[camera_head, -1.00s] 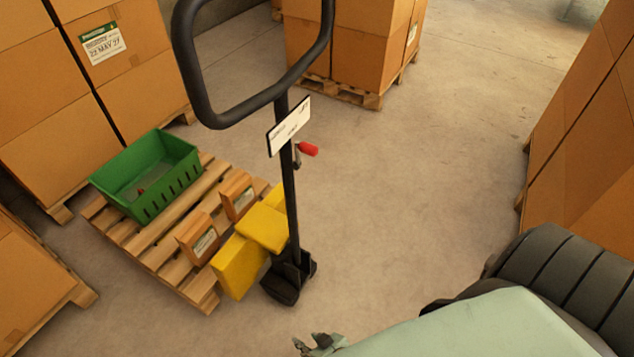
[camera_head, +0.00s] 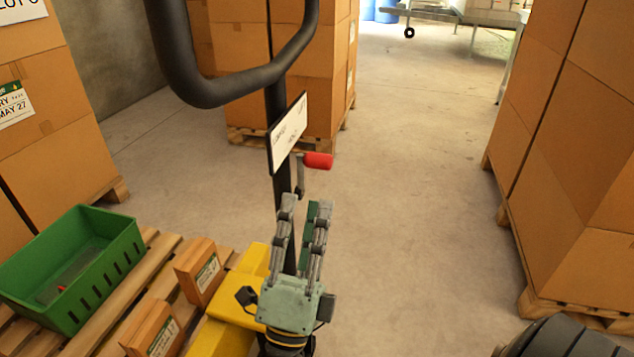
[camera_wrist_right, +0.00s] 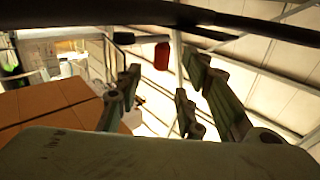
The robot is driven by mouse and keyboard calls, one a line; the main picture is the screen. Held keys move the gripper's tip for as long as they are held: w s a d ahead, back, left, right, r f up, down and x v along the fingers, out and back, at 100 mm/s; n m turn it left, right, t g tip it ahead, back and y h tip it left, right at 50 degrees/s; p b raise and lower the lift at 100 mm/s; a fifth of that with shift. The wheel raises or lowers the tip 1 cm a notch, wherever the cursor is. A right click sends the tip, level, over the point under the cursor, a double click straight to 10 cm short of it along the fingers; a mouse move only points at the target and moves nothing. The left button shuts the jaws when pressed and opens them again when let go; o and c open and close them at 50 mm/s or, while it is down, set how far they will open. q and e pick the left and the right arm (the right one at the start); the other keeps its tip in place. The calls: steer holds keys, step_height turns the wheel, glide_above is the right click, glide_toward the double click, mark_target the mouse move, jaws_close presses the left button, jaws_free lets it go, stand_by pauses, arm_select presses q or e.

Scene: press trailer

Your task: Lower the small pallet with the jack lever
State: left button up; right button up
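The jack lever with its red grip (camera_head: 318,160) sticks out to the right of the black jack handle column (camera_head: 281,190), below the white label plate. My right gripper (camera_head: 305,204) points up just below the red grip, its fingers apart with nothing between them. In the right wrist view the red grip (camera_wrist_right: 161,56) shows beyond and between the parted fingertips (camera_wrist_right: 163,78). The small pallet (camera_head: 157,252) is at the lower left with the yellow jack (camera_head: 225,338) at its side; whether it is raised I cannot tell. My left gripper is out of view.
A green crate (camera_head: 112,257) and two small boxes (camera_head: 200,272) stand on the small pallet. The black handle loop (camera_head: 215,92) rises over the column. Stacked cartons stand at left, back and right (camera_head: 575,130). The floor (camera_head: 420,220) right of the jack is clear.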

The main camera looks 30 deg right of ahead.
steer(key=x, duration=0.7)
steer(key=shift+w, duration=0.1)
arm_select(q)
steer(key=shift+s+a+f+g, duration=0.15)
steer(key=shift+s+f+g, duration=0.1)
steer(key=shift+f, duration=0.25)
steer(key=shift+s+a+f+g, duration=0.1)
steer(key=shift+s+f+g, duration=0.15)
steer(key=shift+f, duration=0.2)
arm_select(e)
jaws_close()
